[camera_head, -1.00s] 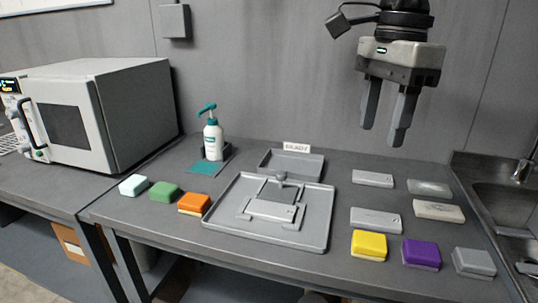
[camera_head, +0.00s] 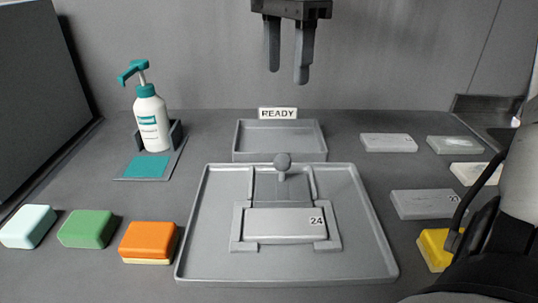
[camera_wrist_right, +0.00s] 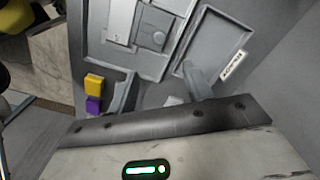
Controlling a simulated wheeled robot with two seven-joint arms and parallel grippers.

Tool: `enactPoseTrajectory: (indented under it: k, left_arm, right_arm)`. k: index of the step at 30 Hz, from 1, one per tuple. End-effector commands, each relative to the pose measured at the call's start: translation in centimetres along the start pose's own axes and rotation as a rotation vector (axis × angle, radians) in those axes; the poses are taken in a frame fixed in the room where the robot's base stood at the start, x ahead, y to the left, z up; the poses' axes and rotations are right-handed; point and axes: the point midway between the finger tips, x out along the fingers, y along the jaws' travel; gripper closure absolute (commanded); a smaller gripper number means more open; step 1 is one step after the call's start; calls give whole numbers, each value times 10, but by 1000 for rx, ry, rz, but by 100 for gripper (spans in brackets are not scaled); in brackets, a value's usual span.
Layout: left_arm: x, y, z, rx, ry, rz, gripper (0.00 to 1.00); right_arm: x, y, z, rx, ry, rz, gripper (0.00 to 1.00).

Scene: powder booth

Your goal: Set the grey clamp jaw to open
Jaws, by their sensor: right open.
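The grey clamp jaw (camera_head: 282,186) is a flat plate with a round knob (camera_head: 282,162) standing up at its back, on a grey tray (camera_head: 366,262). A grey block marked 24 (camera_head: 275,224) lies in the clamp in front of the jaw; I cannot tell whether they touch. The knob also shows from above in the right wrist view (camera_wrist_right: 158,38). My right gripper (camera_head: 288,62) is open and empty, pointing down, high above and behind the clamp in the head view. My left gripper is not in view.
Behind the tray is a shallow bin (camera_head: 277,137) with a READY sign (camera_head: 278,113). A pump bottle (camera_head: 151,122) stands back left. White, green and orange (camera_head: 148,241) blocks lie left. Grey blocks (camera_head: 425,204) and a yellow one (camera_head: 434,249) lie right, partly behind my arm.

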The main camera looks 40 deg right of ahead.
Motion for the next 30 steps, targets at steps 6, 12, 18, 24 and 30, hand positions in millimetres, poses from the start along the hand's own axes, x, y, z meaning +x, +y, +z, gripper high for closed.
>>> enactPoseTrajectory:
  k: [6,12,18,24,30]
  left_arm:
    - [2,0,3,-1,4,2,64]
    - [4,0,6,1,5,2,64]
    - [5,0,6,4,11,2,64]
    - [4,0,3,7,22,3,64]
    - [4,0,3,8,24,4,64]
  right_arm:
    - [29,1,0,-1,0,5,50]
    - [73,1,0,-1,0,6,50]
    - [115,1,0,0,0,6,50]
    - [145,0,0,1,-1,3,50]
    - [158,0,0,0,-1,2,50]
